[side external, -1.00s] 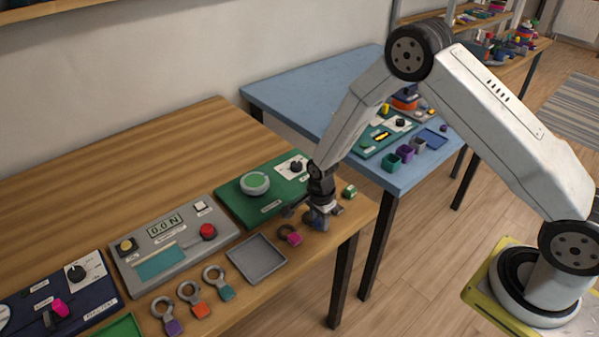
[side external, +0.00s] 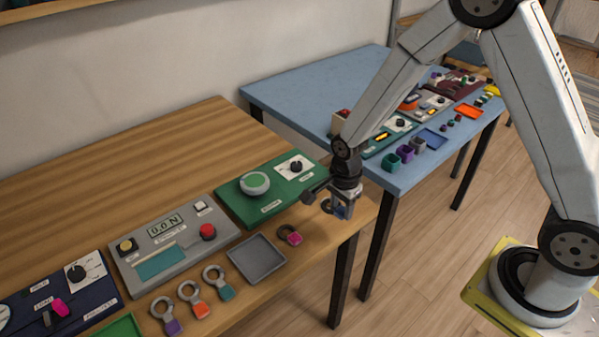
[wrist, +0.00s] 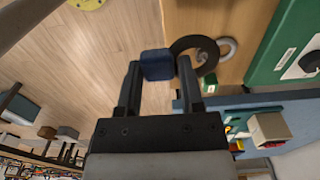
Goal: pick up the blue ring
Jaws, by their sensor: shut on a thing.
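My gripper (side external: 343,209) is shut on the blue tab of the blue ring (wrist: 158,64), near the right end of the wooden table. In the wrist view the tab sits between both fingertips (wrist: 157,75). The tab's dark loop (wrist: 178,47) sticks out to the right of the fingers. In the side view the piece is partly hidden by the fingers and seems to be held above the tabletop.
A magenta-tabbed ring (side external: 289,235) lies beside an empty grey tray (side external: 257,258). Purple, orange and teal-tabbed rings (side external: 221,283) lie further left. A green panel (side external: 262,200) and a grey meter box (side external: 165,240) stand behind. A blue table (side external: 310,90) stands beyond.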

